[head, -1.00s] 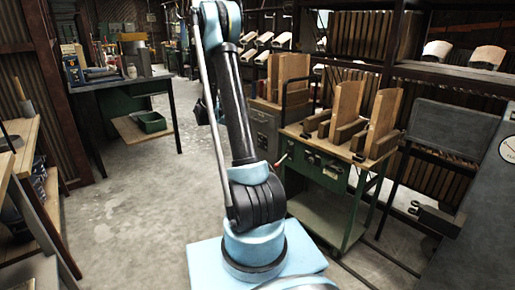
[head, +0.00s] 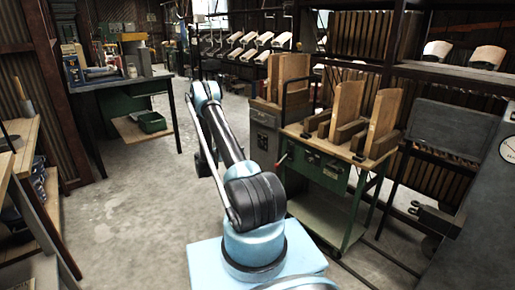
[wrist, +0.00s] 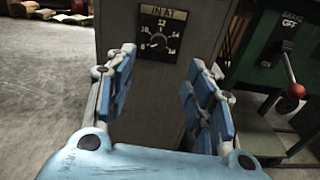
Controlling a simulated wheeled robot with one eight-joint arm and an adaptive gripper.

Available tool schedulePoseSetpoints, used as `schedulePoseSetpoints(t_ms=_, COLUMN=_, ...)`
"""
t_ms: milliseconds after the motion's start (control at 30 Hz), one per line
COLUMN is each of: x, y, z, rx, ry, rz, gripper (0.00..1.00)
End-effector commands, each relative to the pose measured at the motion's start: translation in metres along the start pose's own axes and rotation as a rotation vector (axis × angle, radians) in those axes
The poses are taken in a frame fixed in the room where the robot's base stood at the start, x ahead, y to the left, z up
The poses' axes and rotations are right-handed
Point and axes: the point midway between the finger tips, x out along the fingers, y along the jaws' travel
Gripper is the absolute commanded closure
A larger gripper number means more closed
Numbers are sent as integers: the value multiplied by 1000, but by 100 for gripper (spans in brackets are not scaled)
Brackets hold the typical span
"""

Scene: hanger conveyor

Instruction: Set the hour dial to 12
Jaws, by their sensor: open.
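The hour dial (wrist: 160,44) is on the front of a grey cabinet (wrist: 146,90) in the wrist view, under a plate lettered "IN AT". Its numbers include 12 at the top, 10 at left and 14 at right. A small dark knob sits at its centre; its pointer is too small to read surely. My gripper (wrist: 161,72) is open, its two blue-padded fingers spread below and either side of the dial, with nothing between them. It appears apart from the dial. In the head view my arm hides the gripper, and the dial face is not visible.
A green panel with a red-knobbed brake lever (wrist: 296,91) stands right of the cabinet. In the head view a green cart (head: 335,175) carries wooden blocks, and a workbench (head: 120,80) is at back left. Concrete floor (head: 130,210) left of my arm is clear.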

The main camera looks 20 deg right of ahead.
Motion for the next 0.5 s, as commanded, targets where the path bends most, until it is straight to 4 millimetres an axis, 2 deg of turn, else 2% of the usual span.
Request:
schedulePoseSetpoints(t_ms=100, x=-1, y=-1, z=-17, rx=-38, ry=-30, rz=4, gripper=51)
schedulePoseSetpoints(t_ms=200, x=-1, y=-2, z=-23, rx=-56, ry=-44, rz=5, gripper=51)
schedulePoseSetpoints(t_ms=367, x=7, y=-2, z=-26, rx=-63, ry=-50, rz=4, gripper=51)
schedulePoseSetpoints(t_ms=500, x=25, y=-2, z=-25, rx=-63, ry=-49, rz=3, gripper=51)
